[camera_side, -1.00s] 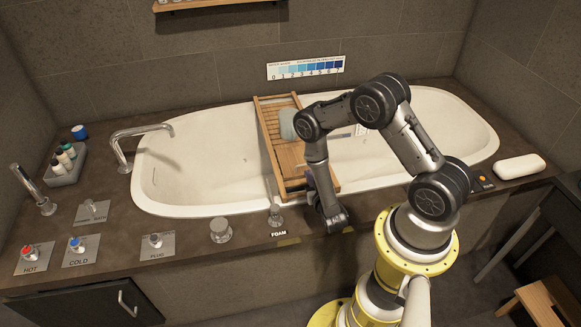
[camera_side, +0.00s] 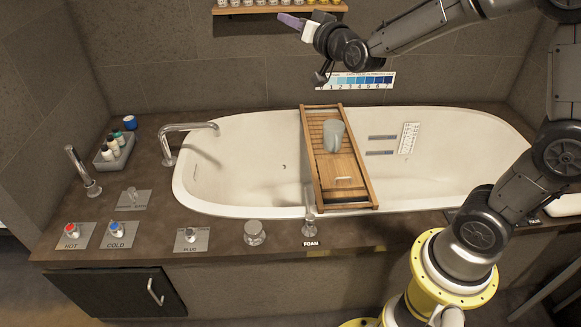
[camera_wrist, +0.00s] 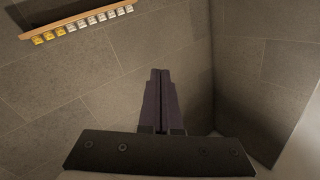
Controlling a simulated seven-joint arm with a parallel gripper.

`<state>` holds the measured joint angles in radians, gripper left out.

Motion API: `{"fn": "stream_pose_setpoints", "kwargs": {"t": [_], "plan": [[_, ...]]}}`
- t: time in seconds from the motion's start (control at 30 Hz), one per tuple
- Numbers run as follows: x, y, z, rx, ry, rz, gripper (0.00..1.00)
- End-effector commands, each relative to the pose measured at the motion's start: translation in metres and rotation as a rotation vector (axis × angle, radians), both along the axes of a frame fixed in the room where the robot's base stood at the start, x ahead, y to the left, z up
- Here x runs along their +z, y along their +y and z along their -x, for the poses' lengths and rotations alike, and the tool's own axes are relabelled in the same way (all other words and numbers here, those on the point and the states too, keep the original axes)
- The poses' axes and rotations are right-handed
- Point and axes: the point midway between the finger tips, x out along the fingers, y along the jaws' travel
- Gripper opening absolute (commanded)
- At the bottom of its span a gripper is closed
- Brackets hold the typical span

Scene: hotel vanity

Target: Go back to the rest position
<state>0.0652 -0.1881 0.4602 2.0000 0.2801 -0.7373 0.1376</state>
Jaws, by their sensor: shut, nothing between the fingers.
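My gripper (camera_side: 291,22) is raised high above the bathtub, near the back wall and just under the wooden shelf in the side view. Its purple fingers point to the left. In the wrist view my gripper (camera_wrist: 161,75) shows its two fingers pressed together with nothing between them. My arm reaches up on the right side of the side view and bends over to the left at the top. The fingers touch nothing that I can see.
The white bathtub (camera_side: 240,180) holds a wooden tray (camera_side: 345,165) across it with a grey cup (camera_side: 334,136). The shelf (camera_side: 280,10) with small jars is close to my gripper; it also shows in the wrist view (camera_wrist: 80,22). A faucet (camera_side: 185,130) and control knobs stand at left.

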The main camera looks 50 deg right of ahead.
Motion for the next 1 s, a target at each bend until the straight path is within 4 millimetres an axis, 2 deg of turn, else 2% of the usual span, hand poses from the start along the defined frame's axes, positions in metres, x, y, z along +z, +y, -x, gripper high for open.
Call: {"fn": "stream_pose_setpoints", "kwargs": {"t": [0.03, 0.1, 0.2, 0.27, 0.37, 0.47, 0.6, 0.7, 0.8, 1.0], "plan": [[0.02, 0.013, 0.02, 0.042, 0.018, 0.004, 0.0], [0.034, 0.03, 0.048, 0.099, 0.071, 0.016, 0.0], [0.04, 0.05, 0.09, 0.171, 0.16, 0.042, 0.0], [0.037, 0.059, 0.116, 0.21, 0.222, 0.06, 0.0], [0.023, 0.071, 0.16, 0.264, 0.337, 0.095, 0.0], [-0.002, 0.078, 0.204, 0.308, 0.474, 0.129, 0.0], [-0.05, 0.079, 0.259, 0.352, 0.705, 0.167, 0.0], [-0.084, 0.077, 0.29, 0.375, 0.883, 0.178, 0.0], [-0.108, 0.074, 0.314, 0.394, 1.022, 0.181, 0.0], [-0.119, 0.073, 0.333, 0.409, 1.124, 0.179, 0.0]]}}
